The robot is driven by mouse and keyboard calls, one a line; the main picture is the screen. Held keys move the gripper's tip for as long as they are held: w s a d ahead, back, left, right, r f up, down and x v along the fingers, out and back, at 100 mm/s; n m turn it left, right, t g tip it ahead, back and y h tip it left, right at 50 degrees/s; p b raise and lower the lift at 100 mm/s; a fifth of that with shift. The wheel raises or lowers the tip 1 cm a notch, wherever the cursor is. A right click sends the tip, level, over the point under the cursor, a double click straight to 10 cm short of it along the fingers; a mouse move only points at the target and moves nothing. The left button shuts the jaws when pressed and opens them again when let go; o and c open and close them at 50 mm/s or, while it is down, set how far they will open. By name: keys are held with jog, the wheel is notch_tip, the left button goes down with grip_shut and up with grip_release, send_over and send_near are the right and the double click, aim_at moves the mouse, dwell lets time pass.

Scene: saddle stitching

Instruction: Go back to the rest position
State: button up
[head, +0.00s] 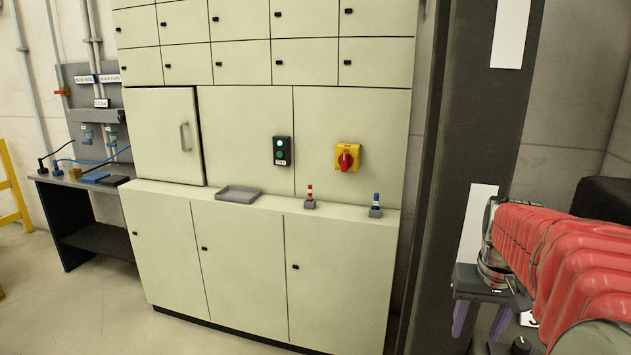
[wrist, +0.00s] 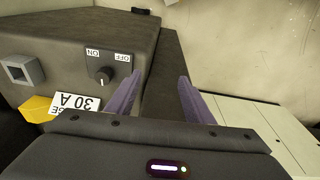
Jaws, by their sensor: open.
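My gripper (head: 481,321) is at the lower right of the head view, at the end of my arm in its red ribbed cover. Its two purple fingers point down and stand apart with nothing visible between them. In the wrist view the gripper (wrist: 159,90) is open too. Its fingers reach over a dark grey box (wrist: 75,50) with an ON/OFF knob (wrist: 103,75), a 30 A label (wrist: 76,103), a yellow part (wrist: 36,108) and a grey square frame (wrist: 20,70). I cannot tell whether the fingers touch the box.
A cream cabinet (head: 240,265) carries a grey tray (head: 238,194), a red-topped piece (head: 310,197) and a blue-topped piece (head: 376,206) on its ledge. Above are a push-button box (head: 282,151), a red rotary switch (head: 347,158) and a handled door (head: 160,135). A dark column (head: 460,130) stands right.

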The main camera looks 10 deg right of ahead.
jog(key=s+a+n+t, duration=0.2)
jog(key=s+a+n, duration=0.1)
jog(key=a, duration=1)
jog(key=s+a+n+t+y, duration=0.1)
jog(key=s+a, duration=0.3)
jog(key=a, duration=1)
jog(key=shift+s+a+n+t, duration=0.15)
jog(key=shift+s+n+t, duration=0.25)
jog(key=shift+n, duration=0.5)
jog(key=shift+w+r, duration=0.1)
